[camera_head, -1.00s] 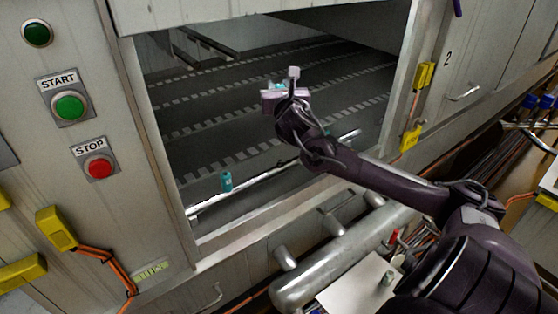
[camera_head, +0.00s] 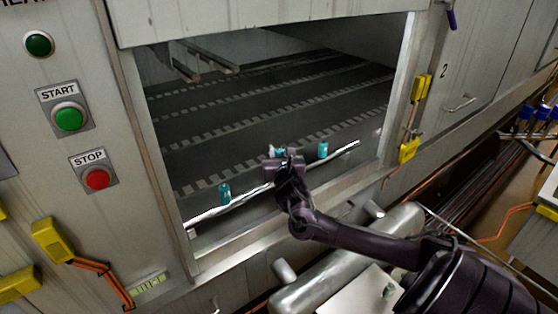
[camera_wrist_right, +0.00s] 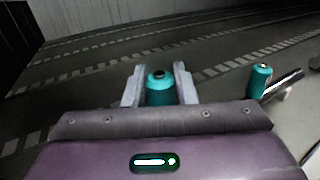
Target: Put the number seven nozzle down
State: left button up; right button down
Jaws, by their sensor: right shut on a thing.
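My right gripper (camera_head: 284,165) is shut on a teal nozzle (camera_head: 279,152) inside the machine's opening, close to a silver bar (camera_head: 245,199). In the right wrist view the held nozzle (camera_wrist_right: 160,90) stands upright between the two pale fingers (camera_wrist_right: 160,88). A second teal nozzle (camera_head: 225,192) stands by the bar on the left. A third (camera_head: 322,150) stands by the bar on the right and also shows in the wrist view (camera_wrist_right: 259,80). No number is readable on any nozzle. I cannot tell whether the held nozzle touches anything below. My left gripper is out of view.
The machine's opening has a dark floor (camera_head: 300,95) with checkered strips, mostly clear behind the bar. Its metal sill (camera_head: 235,243) and side posts frame it. The START (camera_head: 69,117) and STOP (camera_head: 97,179) buttons are on the left panel. A thick pipe (camera_head: 335,275) runs in front.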

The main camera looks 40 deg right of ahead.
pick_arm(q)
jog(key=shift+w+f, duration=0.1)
pick_arm(e)
jog(key=shift+f, duration=1.4)
jog(key=shift+f, duration=0.1)
jog(key=shift+f, duration=0.5)
jog(key=c, duration=1.5)
grip_release()
jog(key=o, duration=0.3)
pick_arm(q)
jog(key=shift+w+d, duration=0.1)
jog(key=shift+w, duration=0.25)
pick_arm(e)
jog(key=shift+o, duration=0.2)
